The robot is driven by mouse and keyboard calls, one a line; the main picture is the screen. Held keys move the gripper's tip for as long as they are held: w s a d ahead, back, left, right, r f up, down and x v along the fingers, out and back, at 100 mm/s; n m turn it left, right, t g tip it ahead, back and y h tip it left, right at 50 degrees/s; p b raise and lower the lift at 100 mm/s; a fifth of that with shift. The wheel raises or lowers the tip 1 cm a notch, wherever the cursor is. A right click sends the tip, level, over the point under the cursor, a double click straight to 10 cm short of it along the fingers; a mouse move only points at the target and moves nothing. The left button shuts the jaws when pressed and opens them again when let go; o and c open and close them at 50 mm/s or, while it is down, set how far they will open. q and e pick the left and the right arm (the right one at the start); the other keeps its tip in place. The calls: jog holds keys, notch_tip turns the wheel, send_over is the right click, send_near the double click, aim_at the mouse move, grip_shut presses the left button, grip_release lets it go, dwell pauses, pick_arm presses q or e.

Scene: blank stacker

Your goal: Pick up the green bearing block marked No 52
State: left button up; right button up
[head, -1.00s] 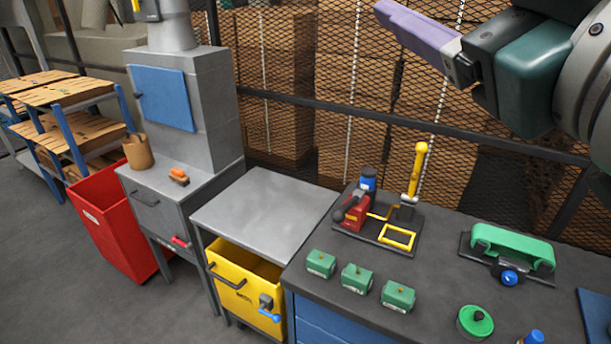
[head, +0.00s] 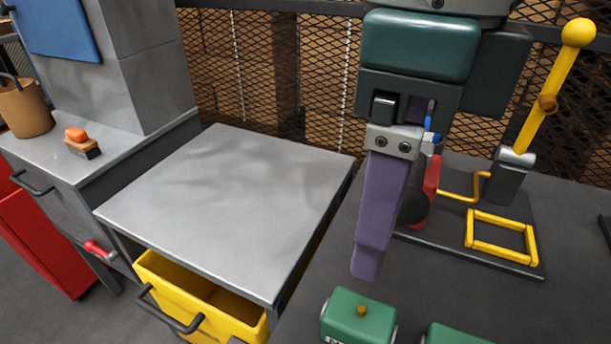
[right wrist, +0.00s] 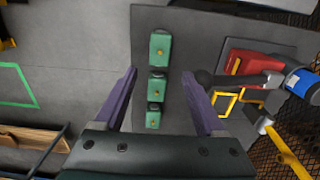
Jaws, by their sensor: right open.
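A green block (head: 358,318) with a brass knob on top sits on the dark bench at the bottom of the head view. Its front label is cut off and unreadable. A second green block (head: 455,335) shows only its top edge at the right. My right gripper (head: 368,268) points down above the bench, just behind the first block. The right wrist view shows three green blocks in a row: a top one (right wrist: 160,46), a middle one (right wrist: 157,84) and a lower one (right wrist: 153,116). The gripper's purple fingers are spread apart and empty. I cannot tell which block is No 52.
A fixture with a yellow lever (head: 550,85), a yellow frame (head: 500,255) and a red part (head: 432,180) stands right of my gripper. A bare grey table (head: 220,200) is at the left, above a yellow bin (head: 190,305). A mesh fence (head: 250,70) closes the back.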

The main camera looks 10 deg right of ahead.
send_over(361, 308)
notch_tip(361, 308, down, 9)
jog(key=shift+s+r, duration=0.1)
jog(key=shift+r, duration=0.05)
notch_tip(361, 308, down, 7)
jog(key=shift+r, duration=0.15)
grip_shut()
dwell(0.6)
jog(key=shift+r, duration=0.1)
